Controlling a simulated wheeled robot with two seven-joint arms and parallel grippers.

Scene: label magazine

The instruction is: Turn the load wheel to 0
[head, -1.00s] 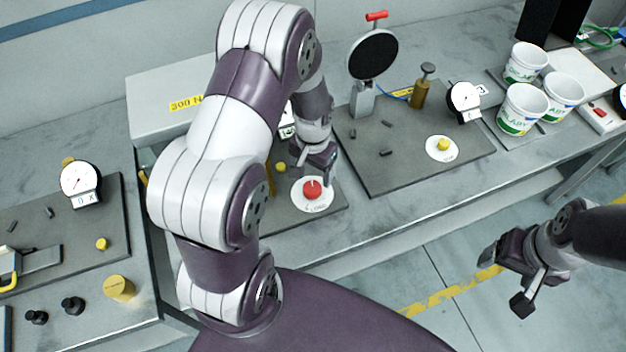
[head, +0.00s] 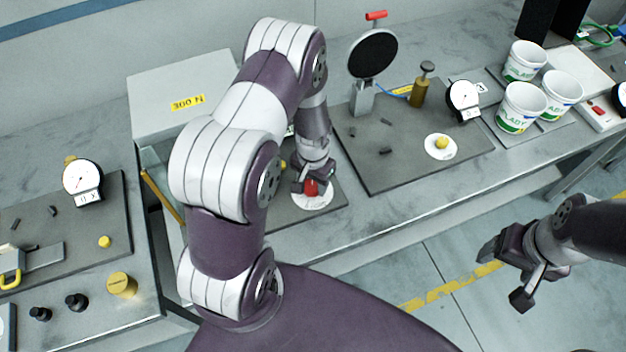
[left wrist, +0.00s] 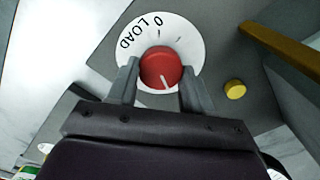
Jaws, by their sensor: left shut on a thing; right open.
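The load wheel is a red round knob with a white pointer line (left wrist: 160,68) on a white dial plate (left wrist: 192,40) lettered "0" and "LOAD". In the left wrist view the line points down the picture, toward my palm, while the "0" lies on the opposite side. My left gripper (left wrist: 161,82) is shut on the knob, one finger on each side. In the head view the left gripper (head: 312,180) partly covers the red knob (head: 312,188); the white plate (head: 309,204) shows below it. My right gripper (head: 503,272) is open and empty over the floor at the right.
A yellow button (left wrist: 235,89) and a yellow bar (left wrist: 285,50) are beside the dial. A board with a round black disc (head: 373,54), a gauge (head: 463,97) and white cups (head: 522,105) lie to the right.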

